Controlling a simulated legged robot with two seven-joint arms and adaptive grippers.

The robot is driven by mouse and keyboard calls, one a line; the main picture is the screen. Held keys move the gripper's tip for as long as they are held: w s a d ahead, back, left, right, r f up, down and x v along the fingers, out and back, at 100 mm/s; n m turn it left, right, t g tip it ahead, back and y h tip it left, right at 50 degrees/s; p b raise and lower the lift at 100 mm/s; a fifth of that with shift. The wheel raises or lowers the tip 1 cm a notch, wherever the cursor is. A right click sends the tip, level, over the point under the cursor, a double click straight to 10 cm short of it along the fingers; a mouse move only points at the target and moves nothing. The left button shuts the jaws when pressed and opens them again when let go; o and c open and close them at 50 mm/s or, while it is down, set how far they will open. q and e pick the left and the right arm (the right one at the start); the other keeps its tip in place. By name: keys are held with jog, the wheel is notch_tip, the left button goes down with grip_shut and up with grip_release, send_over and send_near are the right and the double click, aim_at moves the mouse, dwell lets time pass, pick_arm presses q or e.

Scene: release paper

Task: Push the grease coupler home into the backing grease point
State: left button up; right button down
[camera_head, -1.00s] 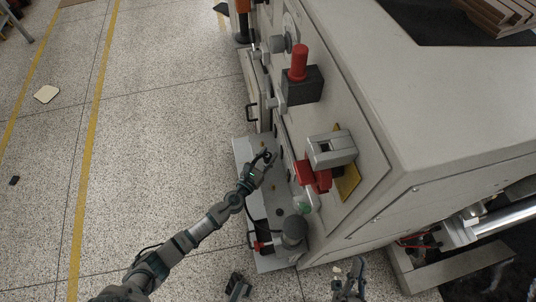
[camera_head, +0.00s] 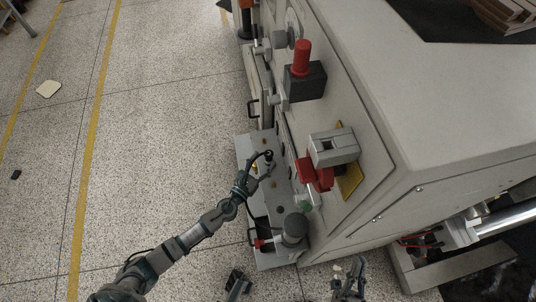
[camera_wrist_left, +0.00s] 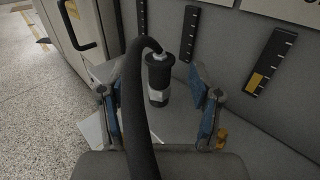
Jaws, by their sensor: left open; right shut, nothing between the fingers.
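The grease coupler (camera_wrist_left: 160,77), a dark ribbed collar over a silver body, stands roughly upright under a thick black hose (camera_wrist_left: 138,110) in the left wrist view. It shows small and dark in the head view (camera_head: 268,155). My left gripper (camera_wrist_left: 157,95) is open, with one blue-padded finger on each side of the coupler and gaps on both sides. In the head view, my left gripper (camera_head: 261,170) is over the grey shelf beside the machine. The coupler's lower end and any grease point beneath it are not clearly visible. My right gripper (camera_head: 348,276) is shut and empty at the bottom edge.
The machine's side panel (camera_head: 375,165) stands close on the right, with a red-and-grey clamp unit (camera_head: 330,150) and a red knob (camera_head: 303,58). Black gauge strips (camera_wrist_left: 270,62) line the wall. A grey cylinder (camera_head: 295,228) stands on the shelf's near end.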

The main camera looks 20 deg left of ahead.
pick_arm(q)
jog(key=s+a, duration=0.1)
jog(key=s, duration=0.6)
jog(key=shift+s+a, duration=0.3)
jog(key=shift+s, duration=0.05)
jog(key=shift+s, duration=0.1)
